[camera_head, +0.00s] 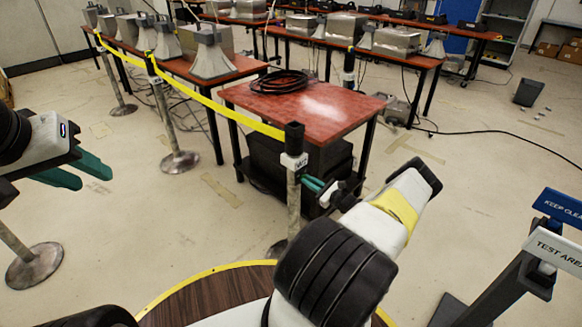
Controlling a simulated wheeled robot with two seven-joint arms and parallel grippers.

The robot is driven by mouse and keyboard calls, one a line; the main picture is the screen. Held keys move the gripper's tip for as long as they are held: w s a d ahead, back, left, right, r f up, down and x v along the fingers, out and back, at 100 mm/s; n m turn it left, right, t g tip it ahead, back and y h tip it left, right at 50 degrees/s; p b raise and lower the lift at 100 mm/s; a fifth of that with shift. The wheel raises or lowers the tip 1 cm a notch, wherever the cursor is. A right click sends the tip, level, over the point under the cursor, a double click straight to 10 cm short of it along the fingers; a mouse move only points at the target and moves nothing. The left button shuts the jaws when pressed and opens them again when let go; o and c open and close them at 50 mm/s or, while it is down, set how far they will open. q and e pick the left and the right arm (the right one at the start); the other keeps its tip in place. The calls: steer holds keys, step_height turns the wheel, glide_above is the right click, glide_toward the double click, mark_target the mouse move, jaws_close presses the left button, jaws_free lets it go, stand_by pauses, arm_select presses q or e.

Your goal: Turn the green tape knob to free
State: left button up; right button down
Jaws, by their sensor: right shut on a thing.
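A post (293,205) with a black head (294,137) and a white label reading W2 (296,162) stands at the middle. Yellow tape (240,114) runs from its head to the back left. My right gripper (311,184) is at the right side of this post, just below the label. Its green fingers are shut on the small green tape knob there. The knob is mostly hidden by the fingers and I cannot tell its setting. My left gripper (80,174) is open and empty at the left, well away from the post.
A red-topped table (320,112) with a coiled black cable (281,80) stands right behind the post. More taped posts (165,115) stand to the left. Sign stands reading KEEP CLEAR (562,206) and TEST AREA (556,250) are at the right. The floor between is open.

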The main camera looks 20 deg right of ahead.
steer(key=n, duration=0.5)
steer(key=shift+n, duration=0.4)
stand_by(0.4)
steer(key=c, duration=1.5)
jaws_free()
steer(key=shift+v, duration=3.9)
steer(key=shift+a, duration=0.1)
